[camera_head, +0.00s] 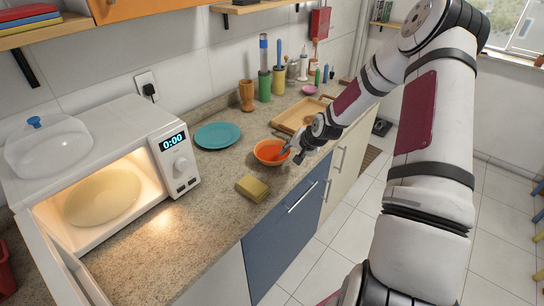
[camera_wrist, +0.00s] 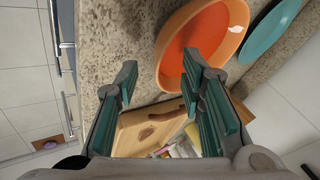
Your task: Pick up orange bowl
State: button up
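The orange bowl (camera_head: 266,156) sits upright on the speckled counter, between the teal plate and the wooden tray. In the wrist view the bowl (camera_wrist: 218,38) fills the upper middle. My gripper (camera_head: 292,154) is at the bowl's right side in the head view. In the wrist view my gripper (camera_wrist: 160,64) is open, with its two green-padded fingers apart. One fingertip overlaps the bowl's inside and the other is outside it, with the near rim between them. I cannot tell whether either finger touches the bowl. Nothing is held.
A teal plate (camera_head: 217,135) lies left of the bowl, and a yellow sponge (camera_head: 253,188) lies in front. A wooden tray (camera_head: 299,116) is behind. An open, lit microwave (camera_head: 160,128) stands at left. Tall containers (camera_head: 264,85) line the wall. The counter's front edge is close to the gripper.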

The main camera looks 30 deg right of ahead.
aim_at(287, 155)
jog(key=x, duration=0.4)
jog(key=shift+w+d+f, duration=0.1)
jog(key=shift+w+f, duration=0.2)
grip_shut()
